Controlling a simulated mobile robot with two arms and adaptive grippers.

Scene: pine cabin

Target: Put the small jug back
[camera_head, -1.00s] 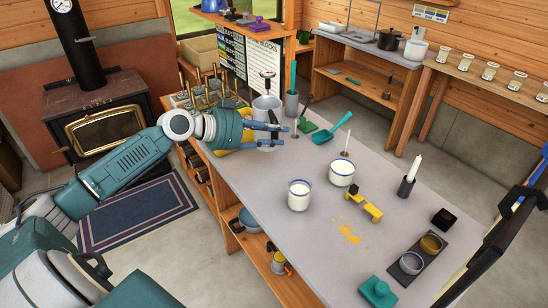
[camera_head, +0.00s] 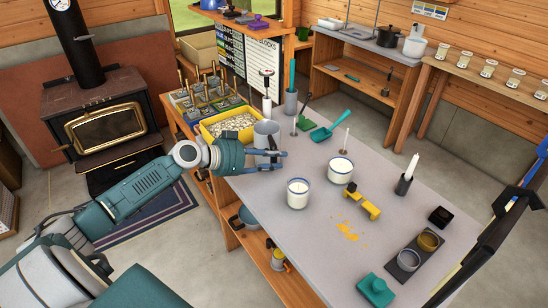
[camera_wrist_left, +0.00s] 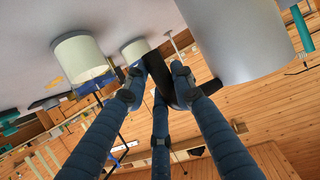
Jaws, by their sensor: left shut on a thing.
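The small jug (camera_head: 267,134) is a grey cylinder near the left edge of the workbench, beside the yellow tray. My left gripper (camera_head: 278,160) is at its near side, with blue fingers. In the left wrist view the grey jug (camera_wrist_left: 225,35) fills the upper right, and its black handle (camera_wrist_left: 158,98) lies between the fingers of my left gripper (camera_wrist_left: 160,92). The gripper is shut on the jug's handle. The jug looks upright. I cannot tell whether its base touches the bench.
The yellow tray (camera_head: 205,131) holds pale pieces. The grey bench top (camera_head: 265,205) is bare front left.

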